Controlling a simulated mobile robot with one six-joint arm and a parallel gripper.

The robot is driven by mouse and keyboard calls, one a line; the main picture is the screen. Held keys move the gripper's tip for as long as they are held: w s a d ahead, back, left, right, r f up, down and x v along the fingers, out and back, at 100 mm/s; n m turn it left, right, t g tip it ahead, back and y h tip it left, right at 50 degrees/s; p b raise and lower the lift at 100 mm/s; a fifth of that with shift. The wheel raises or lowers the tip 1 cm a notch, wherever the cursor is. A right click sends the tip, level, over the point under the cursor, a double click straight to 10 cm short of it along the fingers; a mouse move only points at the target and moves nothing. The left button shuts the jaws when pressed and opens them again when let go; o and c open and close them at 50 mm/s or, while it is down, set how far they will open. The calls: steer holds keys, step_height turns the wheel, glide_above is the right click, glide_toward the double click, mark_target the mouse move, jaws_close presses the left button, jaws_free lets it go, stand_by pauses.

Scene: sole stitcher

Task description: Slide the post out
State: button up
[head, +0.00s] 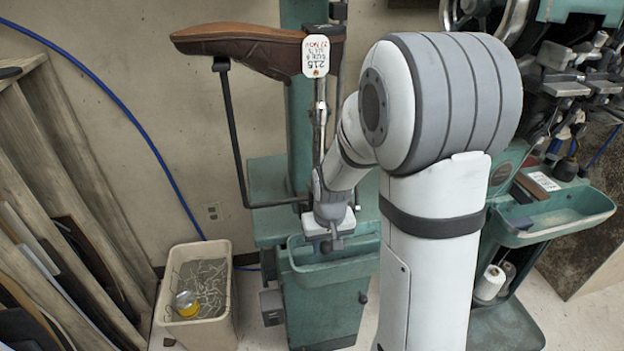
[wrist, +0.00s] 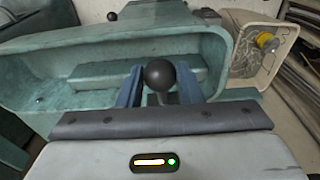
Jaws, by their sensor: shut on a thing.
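My gripper (head: 335,243) points down at the green machine's tray. In the wrist view its two blue fingers (wrist: 158,88) are shut on a black ball knob (wrist: 159,73) with a pale stem. The knob is between the fingers, in front of the green tray. I cannot tell whether the knob joins the post.
A green tray (head: 330,275) lies just below my gripper. A beige bin (head: 205,330) with a yellow item (head: 187,304) stands left on the floor. A bent black rod (head: 236,140) rises to the shoe.

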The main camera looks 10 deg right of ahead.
steer(key=s+b, duration=0.1)
steer(key=s, duration=1)
steer(key=shift+f+b, duration=0.15)
steer(key=shift+b, duration=0.25)
stand_by(0.4)
steer(key=shift+s+b, duration=0.2)
steer(key=shift+b, duration=0.3)
steer(key=s+b, duration=0.1)
steer(key=b, duration=0.2)
steer(key=shift+s, duration=0.25)
steer(key=s+b, duration=0.3)
steer(key=shift+s+b, duration=0.3)
steer(key=shift+b, duration=0.1)
